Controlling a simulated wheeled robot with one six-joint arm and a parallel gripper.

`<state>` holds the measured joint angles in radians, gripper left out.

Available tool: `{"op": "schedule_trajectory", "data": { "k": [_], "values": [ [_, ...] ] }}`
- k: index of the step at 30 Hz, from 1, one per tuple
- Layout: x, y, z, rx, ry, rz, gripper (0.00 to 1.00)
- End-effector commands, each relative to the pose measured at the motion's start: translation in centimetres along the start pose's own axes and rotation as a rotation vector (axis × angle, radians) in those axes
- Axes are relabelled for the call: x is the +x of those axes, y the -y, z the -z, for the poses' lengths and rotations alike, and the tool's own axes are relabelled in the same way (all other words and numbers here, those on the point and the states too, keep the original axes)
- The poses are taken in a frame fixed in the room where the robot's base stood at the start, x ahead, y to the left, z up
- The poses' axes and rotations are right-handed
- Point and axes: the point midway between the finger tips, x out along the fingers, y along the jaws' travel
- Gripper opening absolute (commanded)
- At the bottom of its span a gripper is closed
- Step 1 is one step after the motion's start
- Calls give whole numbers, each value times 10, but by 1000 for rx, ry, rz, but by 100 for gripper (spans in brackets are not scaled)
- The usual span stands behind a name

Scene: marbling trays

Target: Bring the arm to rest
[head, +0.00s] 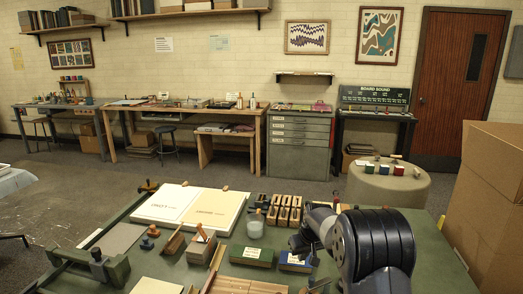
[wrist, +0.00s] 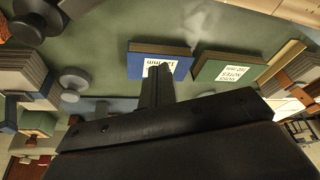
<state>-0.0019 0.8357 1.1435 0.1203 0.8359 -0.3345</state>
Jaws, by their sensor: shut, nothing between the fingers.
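My arm (head: 378,245) reaches in from the lower right of the head view, its dark rounded joint over the right part of the green table (head: 238,180). In the wrist view my gripper (wrist: 156,82) is a dark narrow pair of fingers, shut and empty. Its tips appear over the near edge of a blue box with a white label (wrist: 178,62); I cannot tell whether they touch. A green labelled box (wrist: 225,75) lies right of it. In the head view the blue box (head: 296,262) and green box (head: 252,256) lie left of the arm.
A green clamp-like frame (head: 95,265) stands front left. A cardboard box (head: 492,205) stands at right.

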Motion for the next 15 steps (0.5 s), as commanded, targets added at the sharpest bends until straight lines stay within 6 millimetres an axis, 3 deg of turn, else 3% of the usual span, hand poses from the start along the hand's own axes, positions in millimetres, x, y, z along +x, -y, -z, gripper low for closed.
{"op": "schedule_trajectory", "data": {
  "k": [4, 9, 15],
  "values": [
    [1, 0, 13, -2, -2, 0, 0],
    [-15, 0, 11, -2, -1, 0, 0],
    [-19, 0, 11, -2, 0, 1, 0]
  ]
}}
